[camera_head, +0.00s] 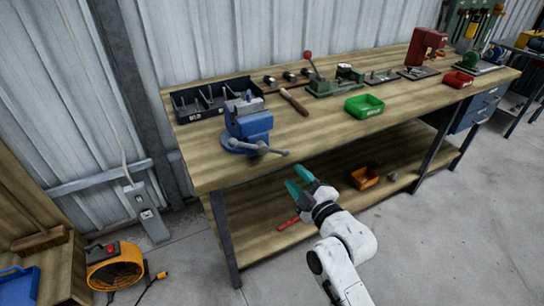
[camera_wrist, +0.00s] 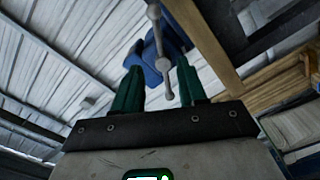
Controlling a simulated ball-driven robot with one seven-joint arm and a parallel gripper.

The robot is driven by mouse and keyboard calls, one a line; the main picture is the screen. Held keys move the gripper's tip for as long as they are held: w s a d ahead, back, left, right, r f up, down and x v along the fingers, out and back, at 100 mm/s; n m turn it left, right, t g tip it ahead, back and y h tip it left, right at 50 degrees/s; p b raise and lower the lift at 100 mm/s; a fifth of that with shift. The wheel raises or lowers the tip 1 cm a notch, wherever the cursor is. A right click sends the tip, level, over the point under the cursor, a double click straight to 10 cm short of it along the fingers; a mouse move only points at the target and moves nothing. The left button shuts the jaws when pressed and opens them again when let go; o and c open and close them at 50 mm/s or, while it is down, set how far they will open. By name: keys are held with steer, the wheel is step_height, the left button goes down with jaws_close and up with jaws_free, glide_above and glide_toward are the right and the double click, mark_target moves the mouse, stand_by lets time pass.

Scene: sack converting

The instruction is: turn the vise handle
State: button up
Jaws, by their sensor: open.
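The blue vise (camera_head: 249,127) is fixed at the front left of the wooden workbench. Its grey handle (camera_head: 267,150), a bar with rounded ends, sticks out at the vise's front, toward the bench edge. My gripper (camera_head: 297,180) has teal fingers and is open, in front of the bench edge, to the right of and nearer than the handle. In the wrist view the handle (camera_wrist: 162,50) runs lengthwise between the directions of my two fingers (camera_wrist: 160,90), with the blue vise (camera_wrist: 145,60) behind it. The fingers do not appear to grip it.
The workbench (camera_head: 330,140) holds a dark tray (camera_head: 190,110), a hammer (camera_head: 294,101), a green press (camera_head: 335,84) and a green bin (camera_head: 364,105). An orange bin (camera_head: 364,178) sits on the lower shelf. A yellow fan (camera_head: 115,268) stands on the floor at left. Floor at right is clear.

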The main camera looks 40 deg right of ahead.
mark_target(275, 153)
steer(key=p+x, duration=0.1)
steer(key=x, duration=0.9)
steer(key=shift+w+d, duration=0.1)
steer(key=shift+w, duration=0.3)
steer(key=shift+c, duration=0.4)
jaws_close()
